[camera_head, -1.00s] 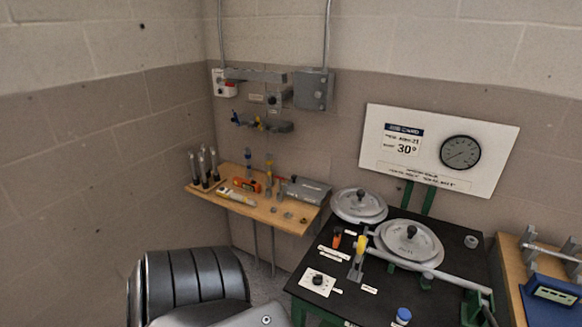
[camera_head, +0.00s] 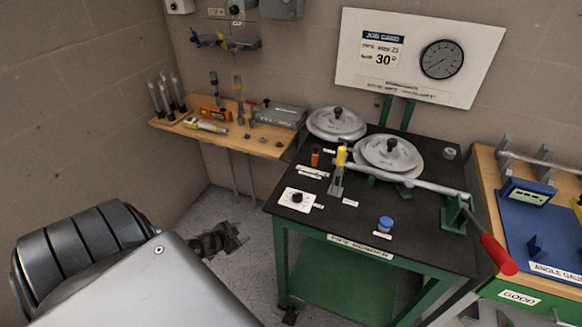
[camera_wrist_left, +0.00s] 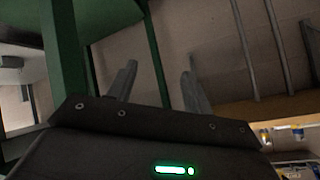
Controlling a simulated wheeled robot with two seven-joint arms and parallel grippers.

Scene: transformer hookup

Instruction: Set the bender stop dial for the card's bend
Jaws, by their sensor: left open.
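The stop dial, a black knob on a white plate (camera_head: 298,200), sits at the front left of the black bender table (camera_head: 340,217). The job card board (camera_head: 418,58) on the wall reads "JOB CARD" and a bend of 30°, with a round gauge beside it. My left gripper (camera_head: 238,234) is left of the table and below its top, apart from the dial. In the left wrist view its two fingers (camera_wrist_left: 158,82) stand apart with nothing between them. My right gripper is not in view.
The bender has two grey discs (camera_head: 388,157), a yellow-topped lever (camera_head: 340,158) and a long red-handled bar (camera_head: 498,254). A blue cap (camera_head: 386,223) is on the table. A wooden shelf (camera_head: 270,144) holds tools. A blue angle gauge tray (camera_head: 545,226) is at right.

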